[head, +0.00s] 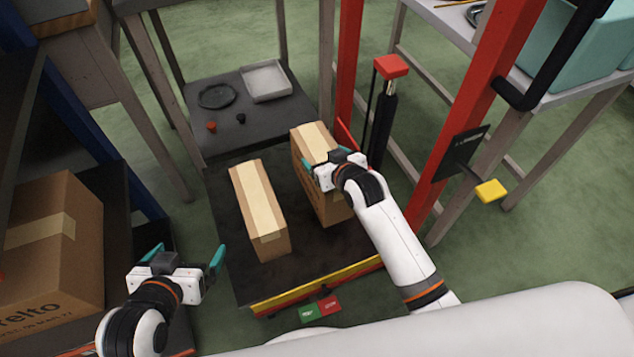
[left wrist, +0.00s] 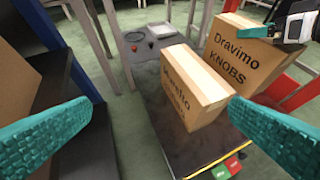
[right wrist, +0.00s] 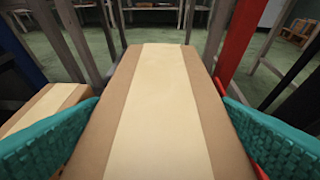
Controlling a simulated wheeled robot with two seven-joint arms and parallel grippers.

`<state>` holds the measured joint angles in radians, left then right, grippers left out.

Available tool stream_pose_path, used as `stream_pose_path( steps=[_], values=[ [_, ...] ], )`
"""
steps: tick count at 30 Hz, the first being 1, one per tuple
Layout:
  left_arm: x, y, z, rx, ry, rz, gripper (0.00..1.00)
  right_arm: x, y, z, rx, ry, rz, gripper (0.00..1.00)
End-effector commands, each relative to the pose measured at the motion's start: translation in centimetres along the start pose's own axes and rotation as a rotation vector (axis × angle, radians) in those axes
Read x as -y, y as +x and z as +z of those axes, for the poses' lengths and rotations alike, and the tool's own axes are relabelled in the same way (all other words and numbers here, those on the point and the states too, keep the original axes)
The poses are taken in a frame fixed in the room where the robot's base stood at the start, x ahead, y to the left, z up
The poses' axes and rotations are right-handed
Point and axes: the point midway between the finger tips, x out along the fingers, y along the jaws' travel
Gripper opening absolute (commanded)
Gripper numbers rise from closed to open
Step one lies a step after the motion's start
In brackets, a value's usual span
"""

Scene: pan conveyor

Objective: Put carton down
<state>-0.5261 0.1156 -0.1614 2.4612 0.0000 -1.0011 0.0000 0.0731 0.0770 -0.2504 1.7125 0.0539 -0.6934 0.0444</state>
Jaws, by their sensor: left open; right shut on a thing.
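A brown carton with a pale tape strip (head: 319,197) is between the fingers of my right gripper (head: 335,172), at the right side of the dark platform. In the left wrist view this carton (left wrist: 250,52) reads "Dravimo KNOBS" and looks tilted. In the right wrist view its taped top (right wrist: 160,100) fills the middle, with a teal finger on each side. Whether its base touches the platform is hidden. A second, narrower taped carton (head: 258,210) stands on the platform to its left, apart from it. My left gripper (head: 184,262) is open and empty, left of the platform.
The dark platform (head: 225,262) has a yellow-red front edge with green and red pedals (head: 321,308). Behind it a low dark table holds a white tray (head: 267,80) and a black plate (head: 216,95). A red post (head: 349,62) stands close right. A large carton (head: 50,245) sits far left.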

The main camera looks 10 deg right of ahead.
Motion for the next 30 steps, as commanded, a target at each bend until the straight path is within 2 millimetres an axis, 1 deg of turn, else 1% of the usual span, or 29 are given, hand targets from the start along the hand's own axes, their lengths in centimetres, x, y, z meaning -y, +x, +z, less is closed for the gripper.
stream_pose_path(
  steps=[2,6,9,14,16,20,24,27,30],
  values=[
    [0.3,0.5,1.5,0.103,0.001,-0.007,1.00,0.0,0.6,-0.9,0.006,0.000,0.000,0.12],
    [0.7,0.5,4.2,0.256,0.001,-0.016,1.00,0.0,1.3,-2.1,0.007,0.000,0.000,0.12],
    [0.8,0.3,5.4,0.325,0.001,-0.020,1.00,0.0,1.5,-2.6,0.007,0.000,0.000,0.12],
    [1.0,0.2,6.3,0.375,0.001,-0.023,1.00,0.0,1.7,-2.9,0.008,0.000,0.000,0.12],
    [1.1,0.1,6.8,0.413,0.001,-0.025,1.00,0.0,1.9,-3.3,0.007,0.000,0.000,0.12],
    [1.4,-0.5,8.7,0.542,-0.001,-0.034,1.00,0.0,2.6,-4.5,0.006,0.000,0.000,0.12],
    [1.7,-1.5,10.6,0.679,-0.003,-0.042,1.00,0.0,3.1,-5.6,0.007,0.000,0.000,0.12],
    [1.8,-2.1,11.5,0.741,-0.004,-0.046,1.00,0.0,3.4,-6.0,0.007,0.000,0.000,0.12],
    [1.9,-2.4,11.8,0.767,-0.005,-0.047,1.00,0.0,3.4,-6.0,0.008,0.000,0.000,0.12]
  ],
)
